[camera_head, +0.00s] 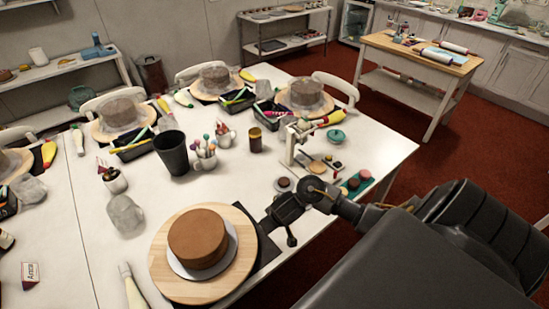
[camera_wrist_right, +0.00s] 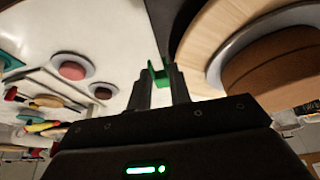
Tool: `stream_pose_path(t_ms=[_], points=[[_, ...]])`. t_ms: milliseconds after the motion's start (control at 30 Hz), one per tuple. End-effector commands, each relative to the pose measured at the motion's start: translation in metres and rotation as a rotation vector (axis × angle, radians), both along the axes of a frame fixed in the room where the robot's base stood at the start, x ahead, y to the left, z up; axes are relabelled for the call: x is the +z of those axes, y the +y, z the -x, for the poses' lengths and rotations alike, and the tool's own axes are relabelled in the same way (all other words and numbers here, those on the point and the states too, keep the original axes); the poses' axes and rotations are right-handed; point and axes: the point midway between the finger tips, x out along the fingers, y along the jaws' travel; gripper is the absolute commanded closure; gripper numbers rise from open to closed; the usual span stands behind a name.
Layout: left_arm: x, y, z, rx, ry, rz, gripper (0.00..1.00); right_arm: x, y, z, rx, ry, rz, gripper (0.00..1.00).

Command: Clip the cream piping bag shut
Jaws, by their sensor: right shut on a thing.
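A cream-coloured piping bag (camera_head: 133,288) lies on the white table at the bottom of the head view, left of the turntable, partly cut off by the frame edge. My right gripper (camera_head: 290,238) is right of the turntable, over or beside the dark mat. In the right wrist view its fingers (camera_wrist_right: 158,78) are shut on a small green clip (camera_wrist_right: 156,74). The clip cannot be made out in the head view. My left gripper is not in view.
A brown cake (camera_head: 198,238) stands on a wooden turntable (camera_head: 165,270) between bag and gripper. A dark cup (camera_head: 172,152), a glass jar (camera_head: 125,215) and a small white stand (camera_head: 292,147) stand farther back. Bare table (camera_head: 80,250) shows left of the turntable.

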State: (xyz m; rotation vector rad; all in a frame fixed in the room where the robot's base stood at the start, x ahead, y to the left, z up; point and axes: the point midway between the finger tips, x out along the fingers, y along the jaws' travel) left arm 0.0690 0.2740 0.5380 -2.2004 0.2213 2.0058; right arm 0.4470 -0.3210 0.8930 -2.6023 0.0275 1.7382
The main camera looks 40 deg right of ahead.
Motion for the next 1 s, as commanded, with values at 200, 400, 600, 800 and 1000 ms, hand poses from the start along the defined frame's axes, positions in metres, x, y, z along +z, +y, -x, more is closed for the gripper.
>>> stream_pose_path(t_ms=[200,400,600,800,1000], points=[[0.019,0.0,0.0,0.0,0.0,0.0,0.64,0.018,0.026,0.024,0.001,0.0,-0.001,0.93],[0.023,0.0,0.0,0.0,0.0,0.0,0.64,0.022,0.035,0.032,0.0,0.0,0.0,0.93],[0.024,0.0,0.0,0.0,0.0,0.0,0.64,0.028,0.036,0.032,0.002,-0.003,0.0,0.93],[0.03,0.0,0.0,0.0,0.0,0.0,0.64,0.048,0.036,0.031,0.004,-0.005,0.002,0.93],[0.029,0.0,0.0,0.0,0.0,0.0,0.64,0.065,0.041,0.024,0.021,-0.023,0.0,0.93]])
